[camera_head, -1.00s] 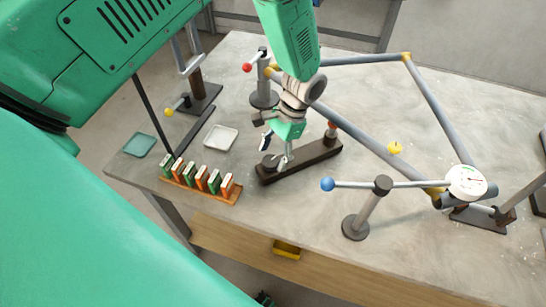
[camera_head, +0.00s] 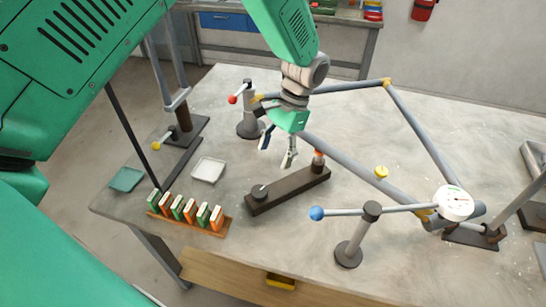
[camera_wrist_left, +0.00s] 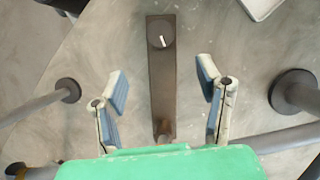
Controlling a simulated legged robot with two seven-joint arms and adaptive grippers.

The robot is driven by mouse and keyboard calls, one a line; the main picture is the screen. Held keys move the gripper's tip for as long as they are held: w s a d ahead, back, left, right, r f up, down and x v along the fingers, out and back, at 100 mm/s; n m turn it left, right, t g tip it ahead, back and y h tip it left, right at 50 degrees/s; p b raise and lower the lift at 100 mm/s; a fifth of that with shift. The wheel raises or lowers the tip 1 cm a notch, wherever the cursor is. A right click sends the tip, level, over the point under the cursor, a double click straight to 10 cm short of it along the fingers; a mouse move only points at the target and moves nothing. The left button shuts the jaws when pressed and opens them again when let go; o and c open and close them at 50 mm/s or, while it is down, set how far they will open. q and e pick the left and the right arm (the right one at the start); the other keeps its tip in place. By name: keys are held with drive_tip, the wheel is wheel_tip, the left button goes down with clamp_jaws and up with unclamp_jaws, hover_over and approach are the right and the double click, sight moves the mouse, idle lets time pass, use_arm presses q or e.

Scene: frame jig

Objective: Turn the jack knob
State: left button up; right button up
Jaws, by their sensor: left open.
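The jack is a dark bar (camera_head: 290,190) lying on the grey table. A round dark knob (camera_head: 260,192) with a pale pointer line sits on its near-left end, and a short post with an orange band (camera_head: 318,161) stands on its other end. My left gripper (camera_head: 277,149) is open and empty above the bar, apart from the knob. In the left wrist view, the open fingers (camera_wrist_left: 162,80) straddle the bar's line, and the knob (camera_wrist_left: 161,34) shows beyond the fingertips with its light line nearly upright. My right gripper is not in view.
A rack of green and orange blocks (camera_head: 188,213) and a white tray (camera_head: 208,169) lie left of the bar. A blue-ended lever on a post (camera_head: 349,252) stands to the right.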

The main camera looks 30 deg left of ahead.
use_arm(q)
drive_tip(key=n, duration=0.1)
drive_tip(key=n+t+h+b, duration=0.2)
drive_tip(key=n+t+b, duration=0.15)
drive_tip(key=n, duration=0.65)
approach(259, 191)
drive_tip(key=shift+t, duration=0.35)
drive_tip(key=f, duration=1)
drive_tip(key=shift+s+d, duration=0.15)
drive_tip(key=shift+s, duration=0.05)
drive_tip(key=c, duration=1.1)
